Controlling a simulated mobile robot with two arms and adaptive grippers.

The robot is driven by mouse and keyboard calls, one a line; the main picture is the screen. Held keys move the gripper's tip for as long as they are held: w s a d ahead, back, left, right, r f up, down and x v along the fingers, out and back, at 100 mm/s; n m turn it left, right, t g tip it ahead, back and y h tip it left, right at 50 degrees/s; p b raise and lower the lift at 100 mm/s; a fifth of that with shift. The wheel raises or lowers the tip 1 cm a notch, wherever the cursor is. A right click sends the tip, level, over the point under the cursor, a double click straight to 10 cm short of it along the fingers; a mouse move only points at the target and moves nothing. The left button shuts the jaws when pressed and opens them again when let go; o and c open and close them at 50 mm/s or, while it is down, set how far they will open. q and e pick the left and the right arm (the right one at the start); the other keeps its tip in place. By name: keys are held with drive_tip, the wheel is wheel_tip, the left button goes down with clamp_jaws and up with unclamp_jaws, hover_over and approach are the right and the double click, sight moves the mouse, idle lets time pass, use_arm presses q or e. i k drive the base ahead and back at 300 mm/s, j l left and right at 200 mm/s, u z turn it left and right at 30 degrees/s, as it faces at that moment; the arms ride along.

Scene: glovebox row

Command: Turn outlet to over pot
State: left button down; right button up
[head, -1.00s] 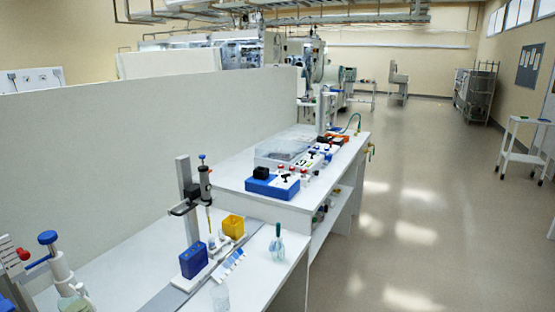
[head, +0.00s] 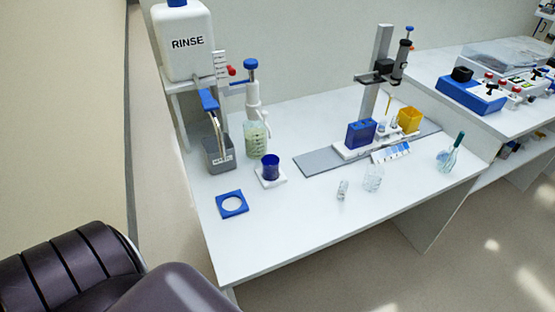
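A white RINSE tank (head: 187,42) stands on a stand at the back left of the bench. Below it are a blue lever (head: 209,100) and a thin curved spout (head: 216,128) that points down into a grey bin (head: 219,154). A dark blue pot (head: 270,167) stands upright on a small white base (head: 271,181), in front of that bottle. I cannot tell which outlet the task means. Neither gripper is in view.
A blue square plate with a round hole (head: 232,204) lies front left. Clear glassware (head: 372,178) stands mid-bench. The bench front (head: 290,235) is clear. My dark arm fills the lower left.

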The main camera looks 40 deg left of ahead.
sight(263, 120)
drive_tip(key=u, duration=1.3)
